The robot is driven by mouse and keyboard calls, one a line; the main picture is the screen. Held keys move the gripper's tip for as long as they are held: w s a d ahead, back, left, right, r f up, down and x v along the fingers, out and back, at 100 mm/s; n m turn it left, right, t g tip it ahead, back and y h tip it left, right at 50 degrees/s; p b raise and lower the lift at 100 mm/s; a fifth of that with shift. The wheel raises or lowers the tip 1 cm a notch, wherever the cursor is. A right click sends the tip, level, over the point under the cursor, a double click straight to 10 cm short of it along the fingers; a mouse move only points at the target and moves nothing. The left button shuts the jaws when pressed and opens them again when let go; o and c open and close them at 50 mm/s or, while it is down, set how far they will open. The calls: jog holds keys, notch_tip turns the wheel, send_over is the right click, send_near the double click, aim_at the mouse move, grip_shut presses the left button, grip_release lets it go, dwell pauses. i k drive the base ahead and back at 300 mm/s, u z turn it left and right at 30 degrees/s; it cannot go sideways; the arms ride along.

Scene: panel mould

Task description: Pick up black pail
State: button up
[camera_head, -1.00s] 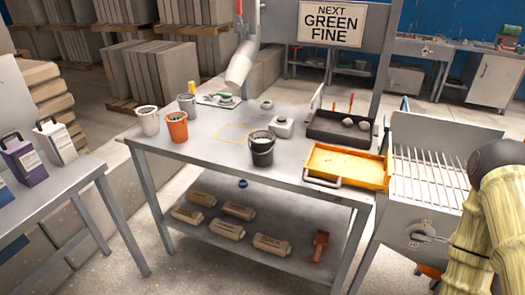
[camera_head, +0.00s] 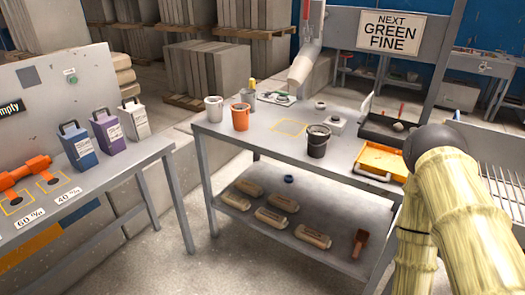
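The black pail (camera_head: 318,142) stands upright on the grey metal table (camera_head: 262,146), near its front edge and right of the middle. Its top is open, with a light rim. A yellow outlined square is marked on the table just left of and behind it. My arm, wrapped in a yellowish bamboo-like cover, rises at the lower right, well apart from the pail. My gripper is not visible in this view.
An orange pail (camera_head: 240,117), a white pail (camera_head: 214,109) and a grey pail (camera_head: 246,99) stand at the table's left. A yellow tray (camera_head: 381,159) is right of the black pail. Another table at left holds blue (camera_head: 77,147), purple (camera_head: 107,132) and white (camera_head: 134,118) containers. Bare floor lies between the tables.

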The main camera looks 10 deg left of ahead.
aim_at(319, 136)
jog(key=u, duration=1.25)
jog(key=i, duration=1)
jog(key=z, duration=0.85)
